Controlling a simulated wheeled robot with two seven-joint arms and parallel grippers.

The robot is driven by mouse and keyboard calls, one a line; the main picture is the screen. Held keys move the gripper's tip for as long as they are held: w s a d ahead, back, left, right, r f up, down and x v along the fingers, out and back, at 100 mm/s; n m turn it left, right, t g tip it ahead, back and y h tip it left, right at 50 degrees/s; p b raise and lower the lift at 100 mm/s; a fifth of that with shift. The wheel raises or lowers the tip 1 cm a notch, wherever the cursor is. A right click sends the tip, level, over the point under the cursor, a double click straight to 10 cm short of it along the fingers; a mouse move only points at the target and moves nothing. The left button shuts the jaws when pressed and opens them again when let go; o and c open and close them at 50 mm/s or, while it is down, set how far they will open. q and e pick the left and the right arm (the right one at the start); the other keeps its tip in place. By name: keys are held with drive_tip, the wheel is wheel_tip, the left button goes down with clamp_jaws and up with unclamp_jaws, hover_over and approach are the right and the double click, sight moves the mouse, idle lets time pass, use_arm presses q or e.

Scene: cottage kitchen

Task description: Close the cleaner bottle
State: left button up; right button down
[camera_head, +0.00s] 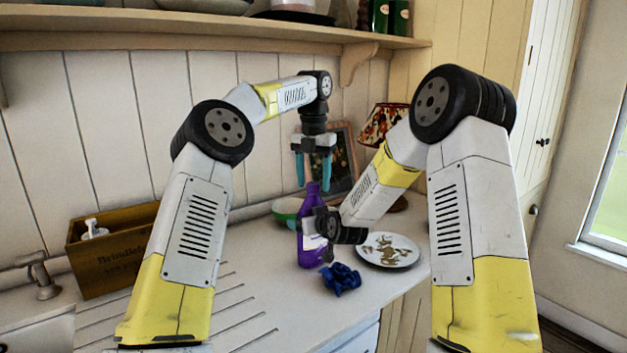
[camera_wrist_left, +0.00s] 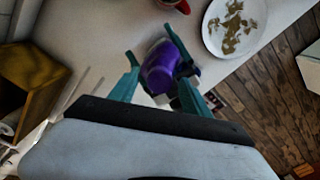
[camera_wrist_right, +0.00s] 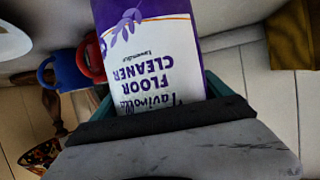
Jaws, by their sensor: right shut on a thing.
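The cleaner bottle (camera_head: 311,250) is purple with a white label and stands upright on the counter. Its label reads "floor cleaner" upside down in the right wrist view (camera_wrist_right: 150,60). My right gripper (camera_head: 312,226) is shut on its middle from the side. My left gripper (camera_head: 313,180) is open and points down just above the bottle's top, its teal fingers to either side. In the left wrist view, the bottle's purple top (camera_wrist_left: 158,75) appears between the fingertips. I cannot tell whether a cap is on it.
A dark blue object (camera_head: 341,279) lies just in front of the bottle. A picture frame (camera_head: 345,160) and lamp (camera_head: 382,124) stand behind. A wooden box (camera_head: 108,262) is far left.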

use_arm(q)
drive_tip(key=shift+r, duration=0.1)
wheel_tip(320, 180, up, 4)
drive_tip(key=shift+d+f, duration=0.1)
drive_tip(key=shift+r, duration=0.25)
drive_tip(key=shift+c, duration=0.5)
